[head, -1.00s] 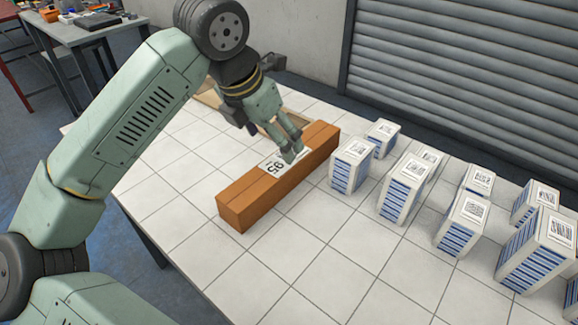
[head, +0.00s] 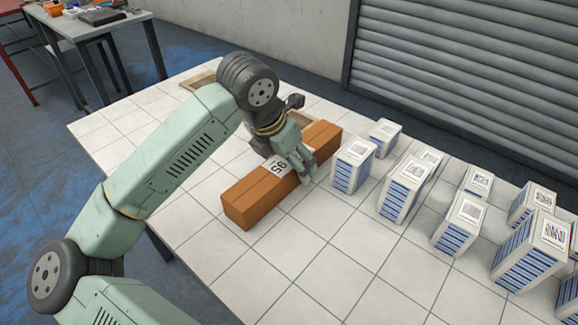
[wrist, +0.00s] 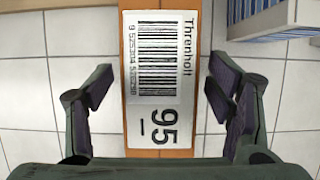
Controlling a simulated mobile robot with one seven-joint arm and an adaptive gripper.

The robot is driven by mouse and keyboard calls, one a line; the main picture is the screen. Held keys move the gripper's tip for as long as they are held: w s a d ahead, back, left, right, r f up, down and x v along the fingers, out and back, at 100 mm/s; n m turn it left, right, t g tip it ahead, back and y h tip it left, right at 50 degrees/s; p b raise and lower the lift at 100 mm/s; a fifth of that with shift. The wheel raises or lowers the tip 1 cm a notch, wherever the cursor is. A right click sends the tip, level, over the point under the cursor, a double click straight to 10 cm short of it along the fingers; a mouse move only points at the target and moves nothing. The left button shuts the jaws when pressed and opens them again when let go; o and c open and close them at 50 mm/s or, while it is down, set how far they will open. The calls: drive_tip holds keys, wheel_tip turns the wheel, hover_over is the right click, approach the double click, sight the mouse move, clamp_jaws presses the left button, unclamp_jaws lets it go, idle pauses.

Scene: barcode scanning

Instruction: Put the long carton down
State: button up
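The long orange-brown carton (head: 255,197) lies flat on the white tiled table (head: 265,265). It has a white barcode label on top reading "95"; the wrist view shows the label (wrist: 160,75) close up. My gripper (head: 298,168) is over the carton around the label. In the wrist view my gripper (wrist: 157,100) is open, with one finger on each side of the carton and a visible gap on both sides. How far down the fingers reach beside the carton is hard to tell.
Several white-and-blue boxes with codes on top, the nearest (head: 350,168) close to the carton's right end, stand to the right. A wooden tray (head: 197,80) lies behind, partly hidden by my arm. The table's front middle is clear. A grey shutter (head: 470,75) stands behind.

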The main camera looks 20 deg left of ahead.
clamp_jaws()
idle(0.8)
drive_tip(key=shift+r, duration=0.1)
